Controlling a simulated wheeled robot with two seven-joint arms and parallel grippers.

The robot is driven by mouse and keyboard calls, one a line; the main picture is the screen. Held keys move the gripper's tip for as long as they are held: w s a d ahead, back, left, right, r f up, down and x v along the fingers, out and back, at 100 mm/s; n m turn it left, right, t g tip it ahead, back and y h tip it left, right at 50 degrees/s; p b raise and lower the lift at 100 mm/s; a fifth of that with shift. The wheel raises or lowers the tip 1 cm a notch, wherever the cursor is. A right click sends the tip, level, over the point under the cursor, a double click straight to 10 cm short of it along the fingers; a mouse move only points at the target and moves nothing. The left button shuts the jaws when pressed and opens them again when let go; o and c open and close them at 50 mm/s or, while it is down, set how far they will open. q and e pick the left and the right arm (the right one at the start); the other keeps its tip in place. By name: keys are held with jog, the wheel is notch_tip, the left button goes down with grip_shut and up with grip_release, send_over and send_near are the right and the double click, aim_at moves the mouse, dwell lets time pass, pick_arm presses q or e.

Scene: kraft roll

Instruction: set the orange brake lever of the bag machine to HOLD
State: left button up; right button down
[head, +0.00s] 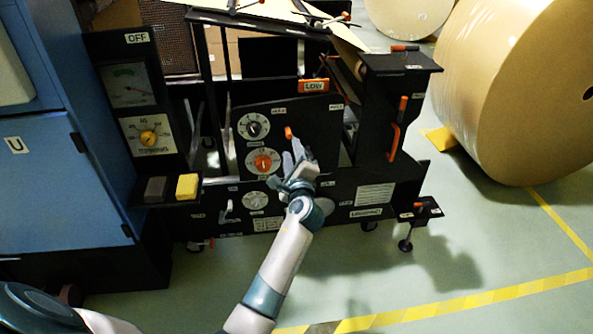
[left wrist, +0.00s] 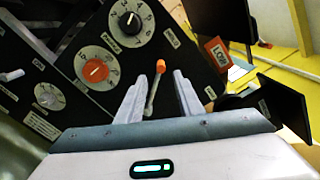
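On the black panel of the bag machine (head: 320,120) is a short lever with an orange tip (head: 288,132), which I take for the brake lever. In the left wrist view the orange lever (left wrist: 160,67) has a grey shaft, leans slightly right and stands between my finger tips in the picture. The small labels around it are too blurred to read, so its setting cannot be told. My left gripper (head: 292,155) is open in front of the panel, just below the tip; it also shows in the left wrist view (left wrist: 158,88). Contact is not visible. My right gripper is out of view.
Close left of the lever are a black-knob dial (head: 253,127) and an orange-knob dial (head: 263,162). An orange LOW sign (head: 314,86) is above. An orange handle (head: 393,140) is to the right. A large kraft roll (head: 520,90) stands on the floor at right.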

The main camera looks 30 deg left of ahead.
pick_arm(q)
jog(key=v, duration=0.9)
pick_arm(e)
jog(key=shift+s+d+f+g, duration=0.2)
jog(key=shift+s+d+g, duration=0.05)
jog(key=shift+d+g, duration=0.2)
